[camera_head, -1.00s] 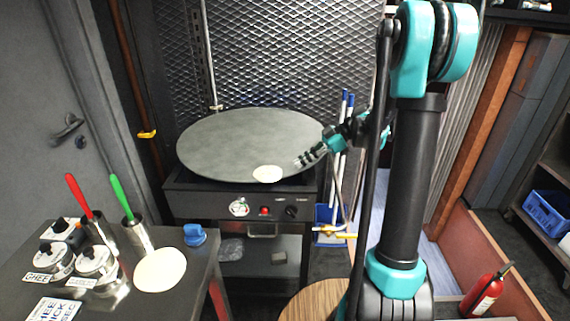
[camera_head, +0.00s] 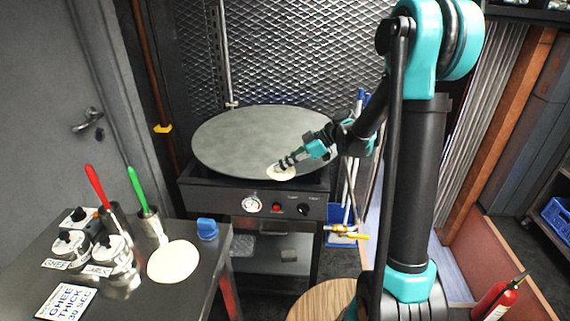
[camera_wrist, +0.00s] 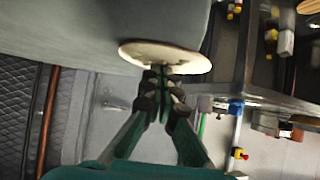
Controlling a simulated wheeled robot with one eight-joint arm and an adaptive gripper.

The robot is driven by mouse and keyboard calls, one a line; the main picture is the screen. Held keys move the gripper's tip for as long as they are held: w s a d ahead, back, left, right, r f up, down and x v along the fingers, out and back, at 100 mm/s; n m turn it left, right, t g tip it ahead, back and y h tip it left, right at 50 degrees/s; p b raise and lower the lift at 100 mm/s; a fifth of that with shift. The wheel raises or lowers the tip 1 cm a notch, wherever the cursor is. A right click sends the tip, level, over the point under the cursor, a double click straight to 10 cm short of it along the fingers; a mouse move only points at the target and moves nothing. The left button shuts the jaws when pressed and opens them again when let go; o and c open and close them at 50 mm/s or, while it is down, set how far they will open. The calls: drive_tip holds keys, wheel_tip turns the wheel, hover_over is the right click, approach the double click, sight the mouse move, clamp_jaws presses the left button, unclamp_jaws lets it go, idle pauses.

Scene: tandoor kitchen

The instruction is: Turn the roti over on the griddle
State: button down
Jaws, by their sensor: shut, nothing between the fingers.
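A small pale roti (camera_head: 281,174) lies on the large round grey griddle (camera_head: 235,140), near its front edge. My gripper (camera_head: 284,164) is shut and empty, with its fingertips at the far side of that roti and overlapping it in the head view. In the wrist view, the roti (camera_wrist: 165,54) is just beyond the fingertips (camera_wrist: 161,72), close to the edge of the griddle (camera_wrist: 75,32). I cannot tell whether the fingertips touch the roti. They hide part of it.
A second pale round (camera_head: 173,262) lies on the side table at the left, near metal canisters (camera_head: 110,252), red and green handles, and a blue object (camera_head: 207,228). The griddle stands on a dark stove (camera_head: 235,203). A fire extinguisher (camera_head: 497,299) stands at lower right.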

drive_tip(key=shift+s+d+f, duration=0.1)
drive_tip(key=shift+f, duration=0.1)
drive_tip(key=shift+d, duration=0.9)
